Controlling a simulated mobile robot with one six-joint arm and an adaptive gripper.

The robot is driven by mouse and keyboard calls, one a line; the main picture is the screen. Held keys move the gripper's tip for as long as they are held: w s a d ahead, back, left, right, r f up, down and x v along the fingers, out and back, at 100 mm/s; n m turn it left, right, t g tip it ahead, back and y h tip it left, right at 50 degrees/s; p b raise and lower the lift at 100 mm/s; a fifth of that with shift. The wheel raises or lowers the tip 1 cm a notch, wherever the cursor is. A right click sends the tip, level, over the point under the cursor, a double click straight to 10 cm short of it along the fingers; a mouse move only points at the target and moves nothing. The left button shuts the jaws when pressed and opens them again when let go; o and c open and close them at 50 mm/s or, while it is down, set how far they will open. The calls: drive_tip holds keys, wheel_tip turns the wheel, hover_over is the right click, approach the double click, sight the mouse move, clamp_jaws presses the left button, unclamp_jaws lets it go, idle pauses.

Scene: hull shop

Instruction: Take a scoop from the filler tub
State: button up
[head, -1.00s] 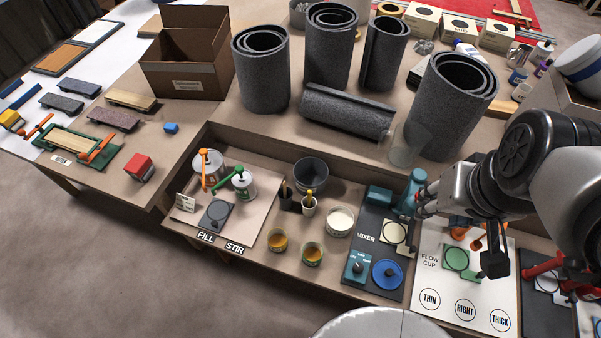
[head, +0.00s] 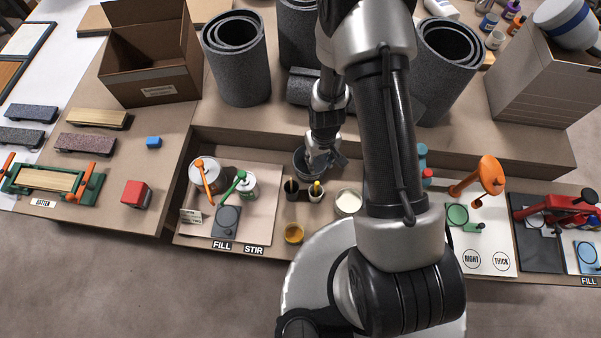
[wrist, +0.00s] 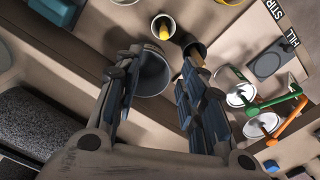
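No tub is marked as filler. A grey, open tub (head: 300,160) stands in the bench tray in the head view, partly covered by my gripper (head: 323,165). In the wrist view the tub (wrist: 153,78) lies below and between my open, empty fingers (wrist: 158,70). A dark cup with a wooden-handled tool (wrist: 196,52) is by the right fingertip; I cannot tell whether they touch. A white cup with a yellow-handled tool (wrist: 163,28) stands beyond. A round tub of white material (head: 348,202) is right of the cups, its edge at the top of the wrist view.
Cans with an orange handle (head: 204,175) and a green handle (head: 240,184) stand left of the cups. An amber-filled cup (head: 293,233) is in front. Grey rolls (head: 237,75) stand behind the tray. My arm hides much of the mixer area.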

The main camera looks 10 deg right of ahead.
sight(317, 187)
wheel_tip(317, 187, down, 13)
drive_tip(key=b, duration=0.7)
drive_tip(key=shift+s+b, duration=0.2)
drive_tip(key=shift+b, duration=0.1)
drive_tip(key=shift+a+f, duration=0.15)
drive_tip(key=f+b, duration=0.1)
drive_tip(key=b, duration=0.1)
drive_tip(key=f+b, duration=0.1)
drive_tip(key=b, duration=0.1)
drive_tip(key=shift+s+f, duration=0.35)
wheel_tip(317, 187, down, 2)
drive_tip(key=b, duration=0.3)
drive_tip(key=shift+f, duration=0.2)
drive_tip(key=shift+r, duration=0.1)
drive_tip(key=shift+s, duration=0.1)
drive_tip(key=shift+c, duration=0.4)
drive_tip(key=c, duration=0.8)
